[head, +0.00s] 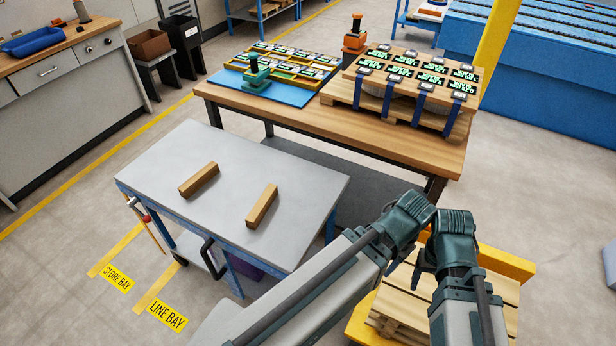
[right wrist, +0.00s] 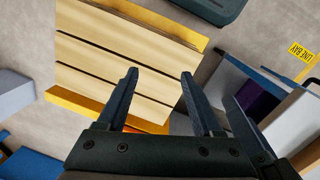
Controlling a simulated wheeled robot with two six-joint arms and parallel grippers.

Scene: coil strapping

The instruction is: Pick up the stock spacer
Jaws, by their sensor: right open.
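Two short wooden blocks lie apart on the grey top of a cart (head: 160,150) in the head view. One block (head: 198,180) is at the left and the other block (head: 262,206) is nearer the middle; I cannot tell which is the stock spacer. My right gripper (right wrist: 160,92) is open and empty in the right wrist view, its fingers pointing over a slatted wooden pallet (right wrist: 120,55). In the head view my right arm is to the right of the cart, away from both blocks, and its fingers are mostly hidden.
Behind the cart, a wooden table (head: 300,115) bears a blue mat (head: 230,82), yellow trays, a green-handled tool (head: 256,74) and a strapped load on a pallet (head: 400,98). The pallet under my right arm sits in a yellow frame (head: 505,262). Bare cart top surrounds both blocks.

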